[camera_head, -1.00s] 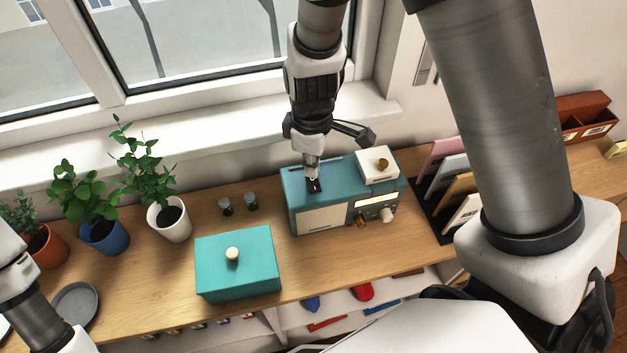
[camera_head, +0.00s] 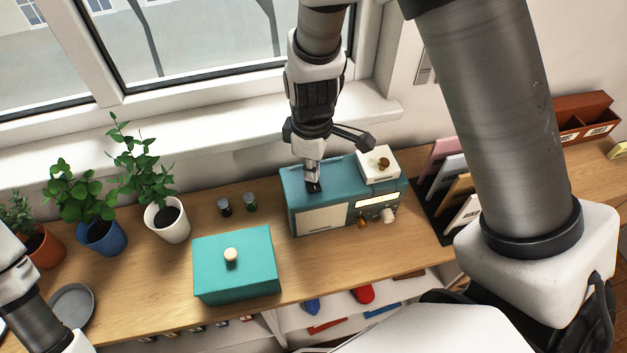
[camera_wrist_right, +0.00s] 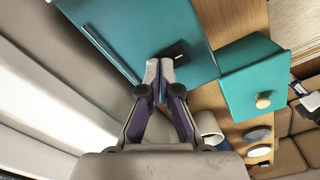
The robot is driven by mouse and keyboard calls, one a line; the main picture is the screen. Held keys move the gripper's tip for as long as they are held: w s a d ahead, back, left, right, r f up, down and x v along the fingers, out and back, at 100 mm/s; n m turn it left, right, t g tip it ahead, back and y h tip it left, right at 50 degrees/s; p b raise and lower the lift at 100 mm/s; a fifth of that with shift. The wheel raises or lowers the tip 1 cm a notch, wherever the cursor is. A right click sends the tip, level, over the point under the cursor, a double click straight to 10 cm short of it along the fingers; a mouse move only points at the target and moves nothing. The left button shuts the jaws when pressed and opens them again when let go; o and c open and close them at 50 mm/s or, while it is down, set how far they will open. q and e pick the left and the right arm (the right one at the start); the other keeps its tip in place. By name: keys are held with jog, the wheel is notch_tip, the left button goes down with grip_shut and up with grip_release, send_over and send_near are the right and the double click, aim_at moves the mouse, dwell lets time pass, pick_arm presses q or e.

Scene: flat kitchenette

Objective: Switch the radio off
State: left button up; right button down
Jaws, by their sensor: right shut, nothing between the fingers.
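The radio (camera_head: 335,190) is a teal box with a pale speaker panel, a lit display (camera_head: 377,200) and knobs on its front. It stands on the wooden counter below the window. A small black switch plate (camera_wrist_right: 176,52) is on its top. My right gripper (camera_head: 313,182) points down at the radio's top, its fingers together and empty. In the right wrist view the fingertips (camera_wrist_right: 159,68) are right beside or over the near edge of the switch plate; I cannot tell if they touch it. My left arm shows at the left edge, its gripper out of frame.
A white box with a brass knob (camera_head: 379,165) sits on the radio's right end. A teal lidded box (camera_head: 237,265) stands in front left, two small jars (camera_head: 237,204) behind it. Potted plants (camera_head: 168,220) are left; a file rack (camera_head: 450,190) is right.

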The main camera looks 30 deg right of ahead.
jog(key=shift+f, duration=0.1)
notch_tip(320, 180, up, 7)
jog(key=p, duration=0.6)
dwell(0.4)
